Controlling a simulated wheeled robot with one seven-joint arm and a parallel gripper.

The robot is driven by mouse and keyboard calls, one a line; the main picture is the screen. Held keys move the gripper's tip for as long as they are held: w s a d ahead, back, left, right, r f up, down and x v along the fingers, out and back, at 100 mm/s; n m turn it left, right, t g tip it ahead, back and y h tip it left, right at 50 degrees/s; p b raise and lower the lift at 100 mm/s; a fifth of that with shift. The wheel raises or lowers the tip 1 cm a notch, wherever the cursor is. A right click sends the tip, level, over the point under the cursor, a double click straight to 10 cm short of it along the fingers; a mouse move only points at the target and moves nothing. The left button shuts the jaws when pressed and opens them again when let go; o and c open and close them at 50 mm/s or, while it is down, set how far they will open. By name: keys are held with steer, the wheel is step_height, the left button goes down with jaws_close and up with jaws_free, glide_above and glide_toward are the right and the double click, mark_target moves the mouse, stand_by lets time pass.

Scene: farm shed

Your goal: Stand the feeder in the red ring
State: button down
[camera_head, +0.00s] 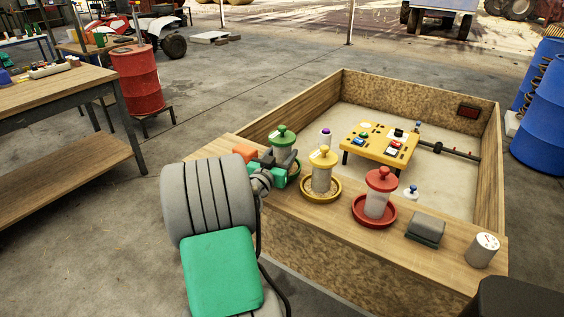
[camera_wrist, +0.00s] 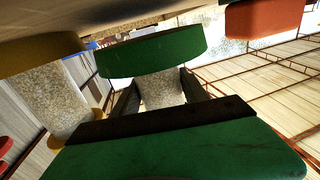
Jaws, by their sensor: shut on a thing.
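A green feeder (camera_head: 282,139) with a pale clear tube stands upright at the left end of the pen's front ledge. My gripper (camera_head: 276,160) is shut on its tube, its dark fingers on either side. In the wrist view the picture is upside down: the green dish (camera_wrist: 152,53) and the tube (camera_wrist: 162,92) show between my fingers. I cannot tell whether the dish touches the ledge. To the right stand a yellow feeder (camera_head: 322,173) and a red feeder (camera_head: 379,192) with a red dish. I cannot make out a separate red ring.
The ledge (camera_head: 463,255) also carries an orange block (camera_head: 244,151), a grey-green block (camera_head: 426,229) and a white cylinder (camera_head: 482,250). Much pen floor is bare.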

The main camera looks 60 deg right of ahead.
step_height(320, 180, down, 2)
steer(key=shift+f, duration=0.15)
steer(key=shift+f+b, duration=0.1)
steer(key=shift+b, duration=0.2)
steer(key=c, duration=0.6)
jaws_free()
steer(key=shift+a, duration=0.1)
